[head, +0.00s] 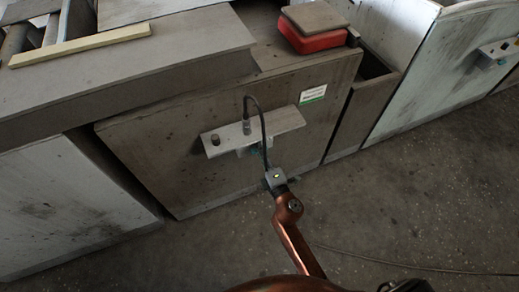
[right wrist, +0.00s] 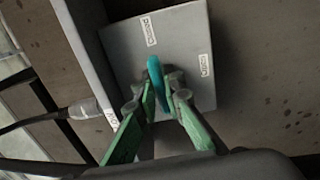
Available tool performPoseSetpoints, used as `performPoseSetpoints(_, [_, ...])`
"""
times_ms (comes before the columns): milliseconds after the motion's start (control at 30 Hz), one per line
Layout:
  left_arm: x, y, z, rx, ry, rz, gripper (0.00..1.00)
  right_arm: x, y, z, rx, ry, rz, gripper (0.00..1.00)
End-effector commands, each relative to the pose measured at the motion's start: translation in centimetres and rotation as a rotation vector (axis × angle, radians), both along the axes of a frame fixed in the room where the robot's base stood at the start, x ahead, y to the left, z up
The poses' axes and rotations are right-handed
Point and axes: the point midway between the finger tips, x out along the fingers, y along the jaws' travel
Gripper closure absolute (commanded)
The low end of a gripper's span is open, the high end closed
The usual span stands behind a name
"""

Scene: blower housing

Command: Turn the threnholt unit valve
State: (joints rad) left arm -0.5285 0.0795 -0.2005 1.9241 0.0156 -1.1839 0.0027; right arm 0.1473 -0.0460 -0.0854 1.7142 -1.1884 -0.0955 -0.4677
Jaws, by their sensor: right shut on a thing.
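The valve's teal handle (right wrist: 155,75) stands on a grey box face (right wrist: 185,40) in the right wrist view. One label near its upper end seems to read "Closed" (right wrist: 150,32); another at the right seems to read "Open" (right wrist: 204,65). The handle's upper end points roughly toward the "Closed" label. My right gripper (right wrist: 160,93) is shut on the handle, with its fingers on either side; they hide the handle's lower part. In the head view my right gripper (head: 271,173) reaches the unit under a grey bracket plate (head: 265,127) on a cabinet front. My left gripper is not seen.
A black cable (head: 262,110) arcs over the plate, close to my right gripper. A cable plug (right wrist: 85,108) sits at the left in the wrist view. A red box (head: 315,40) rests on the cabinet top. The floor (head: 420,190) at right is mostly clear.

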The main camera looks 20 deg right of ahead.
Motion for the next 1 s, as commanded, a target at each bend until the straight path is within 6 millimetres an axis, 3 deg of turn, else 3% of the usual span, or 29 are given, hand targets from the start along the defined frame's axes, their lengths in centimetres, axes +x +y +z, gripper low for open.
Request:
performPoseSetpoints(567, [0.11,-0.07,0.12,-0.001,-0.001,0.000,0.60,-0.04,0.07,-0.18,0.039,0.004,0.001,1.00])
performPoseSetpoints(600, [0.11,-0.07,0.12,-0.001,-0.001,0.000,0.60,-0.04,0.07,-0.18,0.039,0.004,0.001,0.91])
performPoseSetpoints(800, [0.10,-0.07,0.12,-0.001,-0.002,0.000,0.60,-0.03,0.04,-0.13,0.038,0.003,0.001,0.77])
performPoseSetpoints(1000, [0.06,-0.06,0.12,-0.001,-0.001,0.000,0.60,-0.01,0.01,-0.07,0.037,0.002,0.000,0.73])
